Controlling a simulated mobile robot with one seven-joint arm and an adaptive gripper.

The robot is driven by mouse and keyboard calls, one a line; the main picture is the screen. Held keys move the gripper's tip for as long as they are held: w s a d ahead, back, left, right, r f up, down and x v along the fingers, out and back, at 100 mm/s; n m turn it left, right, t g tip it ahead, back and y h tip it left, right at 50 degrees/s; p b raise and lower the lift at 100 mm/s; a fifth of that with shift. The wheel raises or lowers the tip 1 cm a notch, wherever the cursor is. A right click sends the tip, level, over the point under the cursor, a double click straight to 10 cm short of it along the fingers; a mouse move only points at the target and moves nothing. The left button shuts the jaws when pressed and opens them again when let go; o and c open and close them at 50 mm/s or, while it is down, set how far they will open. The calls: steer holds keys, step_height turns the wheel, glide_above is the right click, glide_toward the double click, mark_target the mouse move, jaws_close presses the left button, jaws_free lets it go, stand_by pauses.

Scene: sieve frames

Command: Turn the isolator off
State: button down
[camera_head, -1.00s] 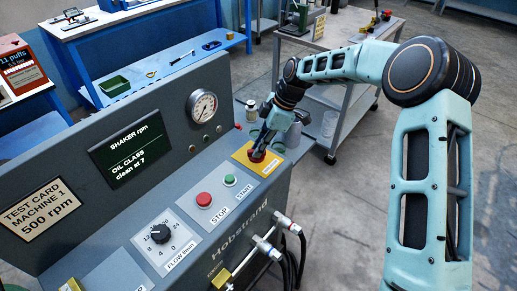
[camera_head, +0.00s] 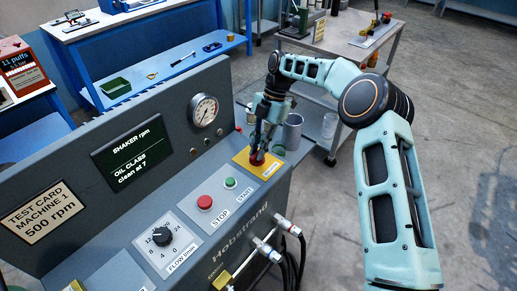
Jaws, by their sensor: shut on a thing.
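The isolator is a red rotary knob (camera_head: 257,160) on a yellow plate (camera_head: 269,170) at the right end of the grey machine's sloping panel. My gripper (camera_head: 258,153) points down over the plate with its fingers shut on the red knob. The fingers hide much of the knob, so its exact turn position cannot be read. The label on the yellow plate is too small to read.
Beside the plate are a green START button (camera_head: 230,183), a red STOP button (camera_head: 204,202) and a black flow dial (camera_head: 161,237). A pressure gauge (camera_head: 204,110) stands behind on the upright panel. Hoses and taps (camera_head: 264,247) jut from the machine's front.

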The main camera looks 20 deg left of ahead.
stand_by(0.4)
steer(key=c, duration=1.9)
jaws_free()
steer(key=shift+c, duration=0.2)
steer(key=v, duration=0.7)
steer(key=shift+r, duration=0.2)
steer(key=shift+w, duration=0.1)
